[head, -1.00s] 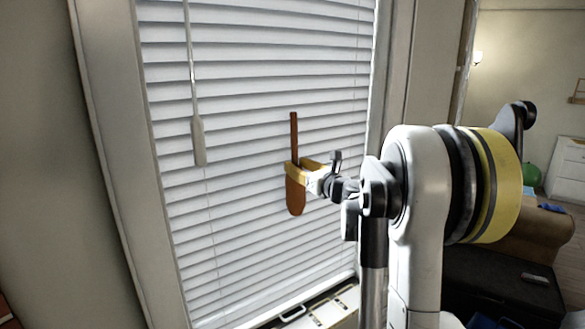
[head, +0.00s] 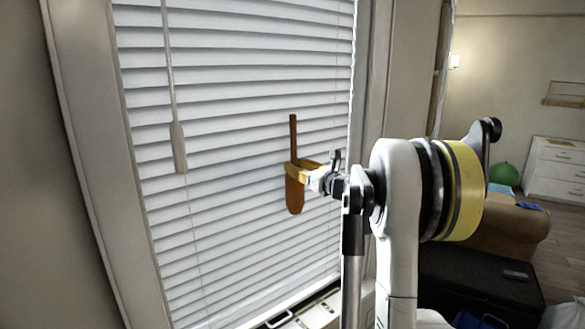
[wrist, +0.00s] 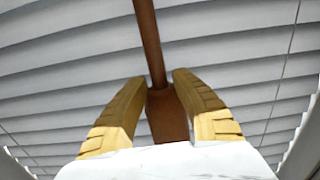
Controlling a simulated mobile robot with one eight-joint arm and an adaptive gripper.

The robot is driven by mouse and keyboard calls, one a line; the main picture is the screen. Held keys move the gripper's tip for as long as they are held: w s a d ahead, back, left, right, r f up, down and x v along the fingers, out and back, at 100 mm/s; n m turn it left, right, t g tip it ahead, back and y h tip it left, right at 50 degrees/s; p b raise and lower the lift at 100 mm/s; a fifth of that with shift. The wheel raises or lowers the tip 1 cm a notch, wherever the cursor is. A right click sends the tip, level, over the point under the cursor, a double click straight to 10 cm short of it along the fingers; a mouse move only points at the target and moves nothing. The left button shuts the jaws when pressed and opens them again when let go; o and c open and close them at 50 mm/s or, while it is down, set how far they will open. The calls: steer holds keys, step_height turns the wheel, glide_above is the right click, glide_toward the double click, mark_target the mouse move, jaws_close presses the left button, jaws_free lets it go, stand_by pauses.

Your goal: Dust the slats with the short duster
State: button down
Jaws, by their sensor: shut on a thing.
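The short duster (head: 295,195) is reddish brown, with a thin stick pointing up and a wider rounded part below. My gripper (head: 303,167) is shut on it near where the stick meets the wide part. In the wrist view the yellow fingers (wrist: 159,88) close on both sides of the duster (wrist: 150,45). The white slats (head: 235,120) of the window blind fill the window behind it. They also show in the wrist view (wrist: 60,60). The duster is upright in front of the slats; I cannot tell whether it touches them.
A pale wand (head: 178,145) hangs in front of the blind at the left. The window frame (head: 85,160) borders the slats. At the right are a dark chest (head: 470,280), a brown armchair (head: 505,230), a green ball (head: 503,173) and a white drawer unit (head: 556,170).

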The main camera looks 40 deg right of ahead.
mark_target(260, 162)
steer(key=shift+s+d, duration=0.15)
steer(key=shift+d, duration=2.4)
steer(key=shift+s+d, duration=0.1)
steer(key=shift+d, duration=2.45)
steer(key=shift+r+p, duration=0.85)
steer(key=shift+r, duration=0.4)
steer(key=shift+w+a+b, duration=0.2)
steer(key=shift+a, duration=3.35)
steer(key=shift+w+a+b, duration=0.15)
steer(key=shift+w+a, duration=0.1)
steer(key=shift+a, duration=3.35)
steer(key=shift+w+a+b, duration=0.2)
steer(key=shift+a, duration=3.35)
steer(key=shift+s, duration=0.1)
steer(key=shift+s+a, duration=0.1)
steer(key=shift+s, duration=2.85)
steer(key=s, duration=0.3)
steer(key=shift+a, duration=0.1)
